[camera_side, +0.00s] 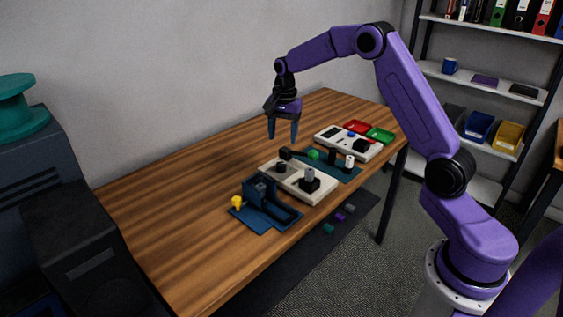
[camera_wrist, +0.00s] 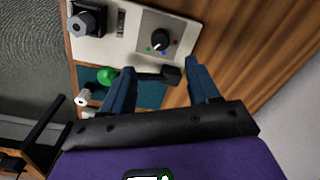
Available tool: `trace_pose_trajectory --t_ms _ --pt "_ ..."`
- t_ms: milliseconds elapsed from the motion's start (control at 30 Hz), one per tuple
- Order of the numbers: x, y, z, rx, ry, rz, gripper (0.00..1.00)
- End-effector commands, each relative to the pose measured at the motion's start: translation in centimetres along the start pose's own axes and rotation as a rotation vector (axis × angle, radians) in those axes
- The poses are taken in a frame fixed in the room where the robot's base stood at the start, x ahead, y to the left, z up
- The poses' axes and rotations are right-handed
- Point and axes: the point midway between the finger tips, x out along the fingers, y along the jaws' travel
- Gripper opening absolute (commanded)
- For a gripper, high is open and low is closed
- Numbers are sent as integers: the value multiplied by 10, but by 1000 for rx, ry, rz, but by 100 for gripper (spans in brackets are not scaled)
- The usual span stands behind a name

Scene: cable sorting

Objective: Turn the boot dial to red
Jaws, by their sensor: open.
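The boot dial (camera_wrist: 158,38) is a black knob on a grey square plate, set in a pale panel (camera_wrist: 95,48). Small dots sit around it: red (camera_wrist: 176,41) at its right, green (camera_wrist: 149,49) and blue (camera_wrist: 164,51) below. A light pointer mark on the knob seems to face up and right, not at the red dot. In the side view the dial (camera_side: 281,168) is at the panel's far left part. My gripper (camera_side: 283,137) is open and empty above the table, apart from the dial. Its fingers (camera_wrist: 160,65) point toward the dial in the wrist view.
A blue fixture (camera_side: 272,208) stands in front, a white panel (camera_side: 347,147) behind. The table's left part is clear.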

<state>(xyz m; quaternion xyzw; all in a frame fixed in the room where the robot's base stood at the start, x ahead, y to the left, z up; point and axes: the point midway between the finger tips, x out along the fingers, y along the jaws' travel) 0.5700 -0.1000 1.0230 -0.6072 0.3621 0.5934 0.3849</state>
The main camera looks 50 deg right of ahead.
Motion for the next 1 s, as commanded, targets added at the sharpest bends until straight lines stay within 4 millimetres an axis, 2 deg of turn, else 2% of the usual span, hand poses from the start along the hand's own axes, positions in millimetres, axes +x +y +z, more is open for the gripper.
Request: trace_pose_trajectory --t_ms 33,300,500,700,1000 --pt "11 1 0 0 -2 3 60" --pt "61 1 0 0 -1 2 60" --pt "90 0 0 0 -1 1 60" --pt "103 0 0 -1 0 -1 60" --pt "105 0 0 -1 1 -2 60"
